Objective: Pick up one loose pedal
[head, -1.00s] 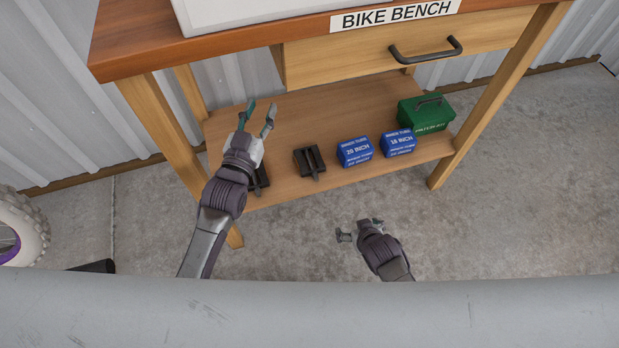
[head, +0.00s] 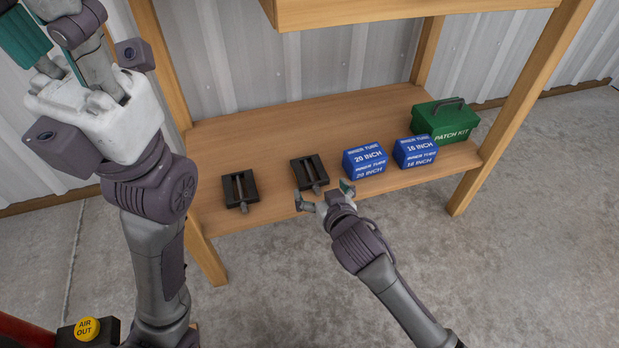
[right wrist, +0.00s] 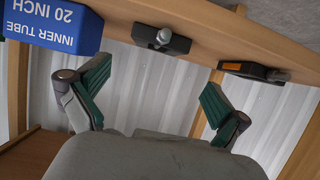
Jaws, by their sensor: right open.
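Two black pedals lie on the bench's lower shelf (head: 285,112), the left pedal (head: 232,190) and the right pedal (head: 298,174). My right gripper (head: 323,200) is open and empty at the shelf's front edge, just in front of the right pedal. In the right wrist view the right pedal (right wrist: 150,41) shows beyond the open fingers, its round spindle end towards me, apart from them. The left pedal (right wrist: 252,71), with an orange strip, lies further right there. My left gripper (head: 55,50) is raised at the upper left; its fingertips are cut off.
Two blue inner tube boxes, 20 inch (head: 365,162) and 16 inch (head: 414,152), stand right of the pedals. A green patch kit (head: 446,122) is at the shelf's right. Bench legs (head: 520,110) flank the shelf. A yellow AIR OUT button (head: 87,328) is at the lower left.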

